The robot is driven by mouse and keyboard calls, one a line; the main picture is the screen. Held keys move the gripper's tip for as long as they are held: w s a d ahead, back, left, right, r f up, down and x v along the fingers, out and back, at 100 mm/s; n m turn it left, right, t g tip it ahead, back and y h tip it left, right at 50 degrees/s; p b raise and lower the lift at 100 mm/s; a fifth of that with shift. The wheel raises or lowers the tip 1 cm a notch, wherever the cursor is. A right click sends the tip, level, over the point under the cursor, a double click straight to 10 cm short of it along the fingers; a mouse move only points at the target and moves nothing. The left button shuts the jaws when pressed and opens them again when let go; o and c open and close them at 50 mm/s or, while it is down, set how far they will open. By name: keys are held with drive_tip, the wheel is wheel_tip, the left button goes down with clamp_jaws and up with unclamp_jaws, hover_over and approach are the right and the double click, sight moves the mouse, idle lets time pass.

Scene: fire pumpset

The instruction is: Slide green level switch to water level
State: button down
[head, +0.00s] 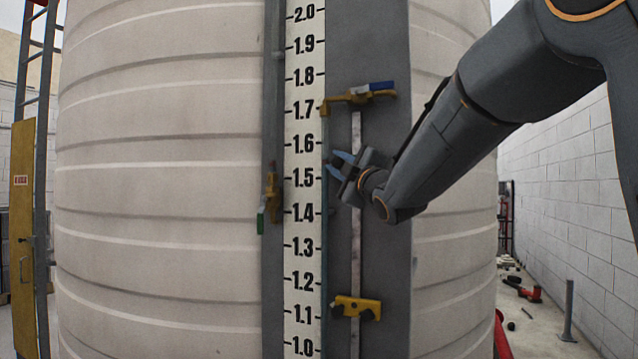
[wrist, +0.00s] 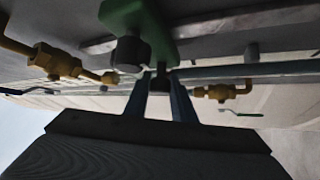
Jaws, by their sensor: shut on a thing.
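The green level switch (wrist: 150,18) is a green block with dark round knobs, seen at the top of the wrist view. My gripper (wrist: 166,88) has its fingers closed together at a dark knob on the block's lower side, shut on the level switch. In the head view my gripper (head: 341,166) is just right of the scale board (head: 304,235), between the 1.5 and 1.6 marks. There the switch itself is hidden or too small to make out. A thin sight tube (head: 324,255) runs down the board's right edge. I cannot tell where its water level lies.
A yellow valve (head: 358,96) with a blue handle is above my gripper, and another yellow fitting (head: 357,307) is below. A yellow valve (head: 271,187) with a green handle is left of the board. The large ribbed tank (head: 160,200) stands behind. A ladder (head: 38,180) is far left.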

drive_tip(key=shift+r, duration=0.7)
drive_tip(key=c, duration=1.5)
unclamp_jaws()
drive_tip(key=shift+s+f, duration=0.1)
drive_tip(key=shift+s, duration=0.05)
drive_tip(key=shift+b+v, duration=1.7)
drive_tip(key=shift+v, duration=2.05)
drive_tip(key=shift+a, duration=0.1)
